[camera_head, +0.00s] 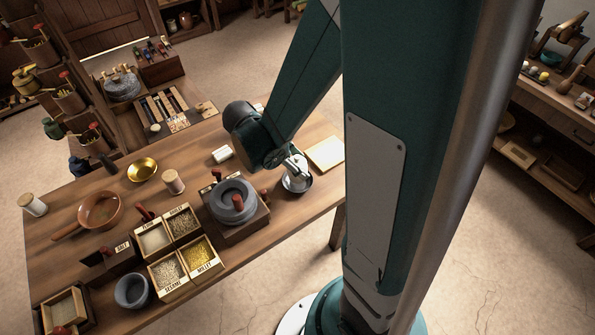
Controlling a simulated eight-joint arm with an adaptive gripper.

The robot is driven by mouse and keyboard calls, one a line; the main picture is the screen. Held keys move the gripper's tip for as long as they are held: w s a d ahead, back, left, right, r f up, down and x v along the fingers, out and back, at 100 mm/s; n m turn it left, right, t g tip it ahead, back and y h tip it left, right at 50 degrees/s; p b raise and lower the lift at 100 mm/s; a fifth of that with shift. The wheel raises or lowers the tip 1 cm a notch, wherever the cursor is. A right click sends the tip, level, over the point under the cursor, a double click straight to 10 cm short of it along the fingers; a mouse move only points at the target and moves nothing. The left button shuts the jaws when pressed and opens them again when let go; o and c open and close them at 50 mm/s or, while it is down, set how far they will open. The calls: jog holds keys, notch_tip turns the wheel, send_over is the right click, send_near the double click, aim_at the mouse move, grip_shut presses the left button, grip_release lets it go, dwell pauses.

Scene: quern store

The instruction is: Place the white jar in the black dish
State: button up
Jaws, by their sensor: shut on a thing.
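My gripper (297,169) points down at the right part of the wooden table, right of the stone quern. It is shut on a small white thing, which looks like the white jar (293,182), partly hidden by my gripper. A round dish with a dark rim (310,186) shows around and below the white thing. I cannot tell whether the jar touches the dish or hangs just above it.
The quern (232,202) stands close on the left. Grain boxes (183,261), a pale lidded canister (173,181), a brass bowl (142,169) and a brown pan (98,211) lie farther left. A pale board (326,153) lies just behind the dish.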

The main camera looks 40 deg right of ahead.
jog(key=shift+f+b, duration=0.4)
jog(key=shift+f, duration=1.05)
jog(key=shift+f, duration=0.2)
jog(key=o, duration=1.1)
jog(key=shift+r, duration=0.15)
jog(key=shift+r, duration=0.15)
jog(key=p+v, duration=0.3)
jog(key=v, duration=0.8)
jog(key=shift+a+r, duration=0.3)
jog(key=shift+r, duration=0.1)
